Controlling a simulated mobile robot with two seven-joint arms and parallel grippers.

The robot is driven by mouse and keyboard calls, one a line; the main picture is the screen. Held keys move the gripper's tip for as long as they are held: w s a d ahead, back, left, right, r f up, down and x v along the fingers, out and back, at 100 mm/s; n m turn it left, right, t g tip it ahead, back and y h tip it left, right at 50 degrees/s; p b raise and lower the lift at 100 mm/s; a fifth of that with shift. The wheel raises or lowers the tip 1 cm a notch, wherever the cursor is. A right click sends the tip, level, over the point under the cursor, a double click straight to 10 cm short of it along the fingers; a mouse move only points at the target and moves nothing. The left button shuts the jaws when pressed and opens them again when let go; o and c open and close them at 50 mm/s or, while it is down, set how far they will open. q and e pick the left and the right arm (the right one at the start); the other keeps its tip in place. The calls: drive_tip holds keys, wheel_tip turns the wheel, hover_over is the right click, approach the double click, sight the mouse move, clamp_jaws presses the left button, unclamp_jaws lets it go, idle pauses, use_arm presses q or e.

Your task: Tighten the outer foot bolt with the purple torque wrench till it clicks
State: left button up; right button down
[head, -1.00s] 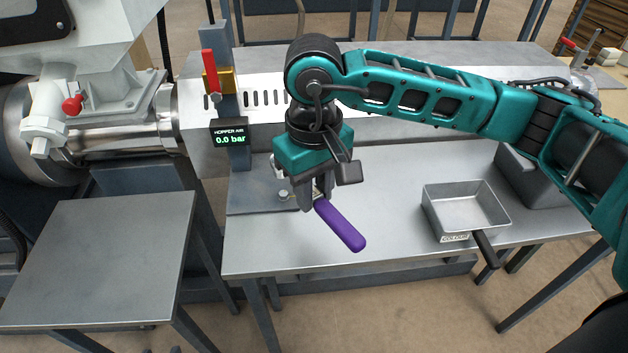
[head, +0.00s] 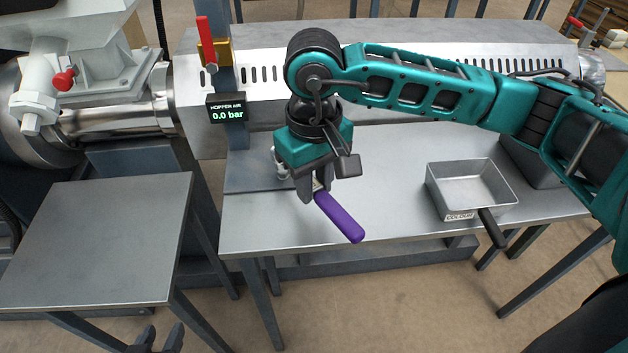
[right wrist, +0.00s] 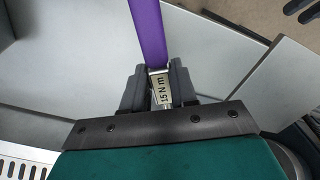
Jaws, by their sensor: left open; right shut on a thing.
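My right gripper (head: 318,196) is shut on the purple torque wrench (head: 340,218) over the front left of the steel bench. Its purple handle slants toward the bench's front edge. In the right wrist view, the wrench's metal shank with a "15 N m" label (right wrist: 160,88) sits between the fingers, and the purple handle (right wrist: 148,30) points away. The wrench head is hidden. A small silvery fitting (head: 281,170) shows just left of the right gripper; I cannot make out the outer foot bolt. My left gripper (head: 160,338) is open and empty at the bottom left.
The post with the "HOPPER AIR 0.0 bar" display (head: 227,109) and a red-handled valve (head: 206,40) stands behind the wrench. A metal tray (head: 441,193) labelled "COLOUR" lies right on the bench. A grey side table (head: 105,240) is empty at left. The bench middle (head: 390,180) is clear.

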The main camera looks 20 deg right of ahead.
idle(0.5)
drive_tip(key=shift+f+b, duration=1.25)
drive_tip(key=shift+b, duration=0.1)
drive_tip(key=shift+s+a+m+b, duration=0.1)
drive_tip(key=shift+a+m+b, duration=0.3)
drive_tip(key=shift+a+m, duration=0.7)
drive_tip(key=shift+w+a+m+b, duration=0.2)
drive_tip(key=shift+a+m+b, duration=0.2)
drive_tip(key=shift+a+m, duration=0.6)
drive_tip(key=shift+w+a+m+b, duration=0.15)
drive_tip(key=shift+a+m+b, duration=0.2)
drive_tip(key=shift+a+m, duration=0.65)
drive_tip(key=shift+w+a+m+b, duration=0.3)
drive_tip(key=shift+w+a+m, duration=0.15)
drive_tip(key=shift+m, duration=0.5)
drive_tip(key=shift+w+a+m+b, duration=0.3)
drive_tip(key=shift+a+m, duration=0.25)
drive_tip(key=shift+m, duration=0.4)
drive_tip(key=shift+w+a+r+m+b, duration=0.1)
drive_tip(key=shift+w+a+m+b, duration=0.15)
drive_tip(key=shift+w+a+m, duration=0.55)
drive_tip(key=shift+w+a+m+b, duration=0.2)
drive_tip(key=shift+w+a+m, duration=0.2)
drive_tip(key=shift+m, duration=0.8)
drive_tip(key=shift+s+d+n+b, duration=0.45)
drive_tip(key=shift+s+n+b, duration=0.05)
drive_tip(key=shift+n, duration=0.3)
